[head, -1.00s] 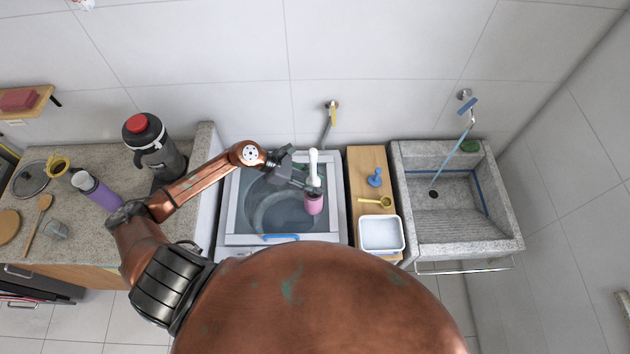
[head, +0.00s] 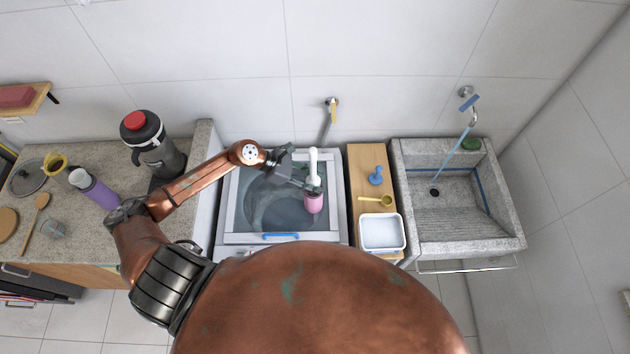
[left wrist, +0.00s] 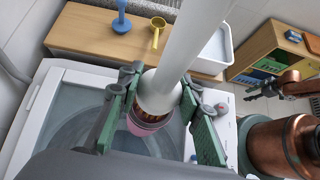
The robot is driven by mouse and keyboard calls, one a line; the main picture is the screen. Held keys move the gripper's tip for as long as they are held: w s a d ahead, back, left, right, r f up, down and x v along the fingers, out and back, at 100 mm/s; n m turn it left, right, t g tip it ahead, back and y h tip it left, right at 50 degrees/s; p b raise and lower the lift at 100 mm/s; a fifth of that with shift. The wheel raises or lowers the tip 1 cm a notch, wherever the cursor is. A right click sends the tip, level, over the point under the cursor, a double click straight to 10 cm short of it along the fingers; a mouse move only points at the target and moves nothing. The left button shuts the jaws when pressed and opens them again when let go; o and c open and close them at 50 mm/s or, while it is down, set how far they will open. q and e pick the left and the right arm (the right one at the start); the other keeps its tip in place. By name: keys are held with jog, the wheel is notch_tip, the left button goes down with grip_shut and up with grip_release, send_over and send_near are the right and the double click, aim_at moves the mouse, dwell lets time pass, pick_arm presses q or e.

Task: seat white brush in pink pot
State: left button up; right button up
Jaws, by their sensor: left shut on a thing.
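The white brush (head: 314,168) stands roughly upright above the washing machine, with its long white handle pointing up. My left gripper (head: 308,186) is shut on it near its lower end. In the left wrist view the brush (left wrist: 188,50) passes between the green-padded fingers (left wrist: 158,108), and brownish bristles show below its white collar. The pink pot (head: 314,204) is directly under the brush; its pink rim also shows in the left wrist view (left wrist: 147,127). The fingers hide how deep the bristles sit in the pot. My right gripper (left wrist: 258,91) shows small at the right of the left wrist view, its jaws unclear.
The pot is over the washing machine's glass lid (head: 258,212). A wooden shelf (head: 366,160) to the right holds a blue plunger-like thing (head: 376,176), a yellow scoop (head: 384,200) and a white tray (head: 381,247). A stone sink (head: 508,226) is further right.

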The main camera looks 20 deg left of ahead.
dwell(0.6)
pick_arm(q)
jog(key=shift+b, duration=0.65)
dwell(0.8)
jog(key=shift+f+b, duration=1.4)
jog(key=o, duration=1.2)
jog(key=shift+o, duration=0.2)
jog(key=shift+a, duration=0.1)
jog(key=v, duration=1.2)
